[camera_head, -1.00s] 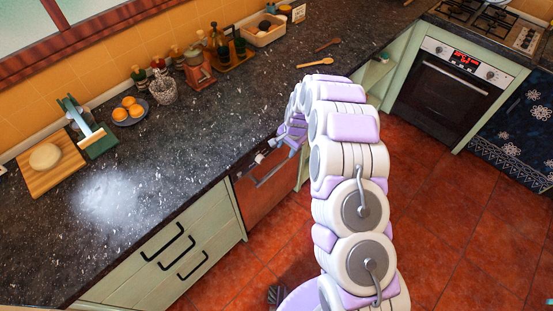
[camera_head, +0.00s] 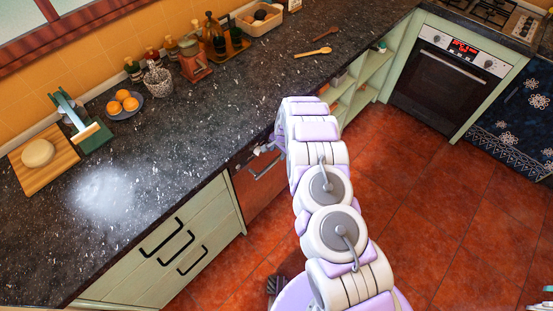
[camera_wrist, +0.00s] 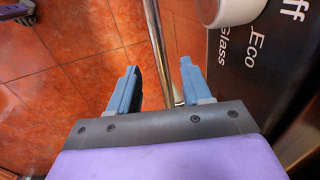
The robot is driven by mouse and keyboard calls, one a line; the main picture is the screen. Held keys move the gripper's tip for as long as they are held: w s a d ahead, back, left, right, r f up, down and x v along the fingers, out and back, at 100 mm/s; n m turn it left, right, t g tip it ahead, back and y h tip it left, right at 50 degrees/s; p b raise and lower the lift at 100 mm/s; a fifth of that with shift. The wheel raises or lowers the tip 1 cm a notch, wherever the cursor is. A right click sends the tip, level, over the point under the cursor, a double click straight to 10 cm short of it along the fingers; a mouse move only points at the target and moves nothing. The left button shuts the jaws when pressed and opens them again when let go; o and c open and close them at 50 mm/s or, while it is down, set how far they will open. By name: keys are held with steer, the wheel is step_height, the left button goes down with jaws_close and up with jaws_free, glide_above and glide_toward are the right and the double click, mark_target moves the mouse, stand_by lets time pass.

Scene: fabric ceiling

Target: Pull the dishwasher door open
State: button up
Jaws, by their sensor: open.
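The dishwasher (camera_head: 262,190) is set under the dark counter, right of the drawers. Its front is shiny and reflects the red floor, and its door looks shut. In the wrist view, its metal bar handle (camera_wrist: 155,35) runs lengthwise between the two blue fingers of my gripper (camera_wrist: 159,68). The fingers are open, one on each side of the bar; I cannot tell whether either touches it. A black control panel (camera_wrist: 250,65) with white lettering and a pale knob (camera_wrist: 215,8) are at the right. In the head view, my arm hides most of my gripper.
Drawers with black handles (camera_head: 180,245) stand left of the dishwasher. Open shelves (camera_head: 362,85) and an oven (camera_head: 440,85) are to the right. The red tiled floor (camera_head: 420,220) is clear in front. The countertop (camera_head: 200,130) overhangs the dishwasher.

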mark_target(277, 159)
steer(key=f, duration=0.4)
steer(key=f+b, duration=0.1)
steer(key=f, duration=0.1)
steer(key=shift+w+a+f, duration=0.15)
steer(key=shift+w+a, duration=0.1)
steer(key=shift+w, duration=0.1)
steer(key=shift+w+a+f, duration=0.1)
steer(key=shift+a+f, duration=0.15)
steer(key=shift+f, duration=0.05)
jaws_close()
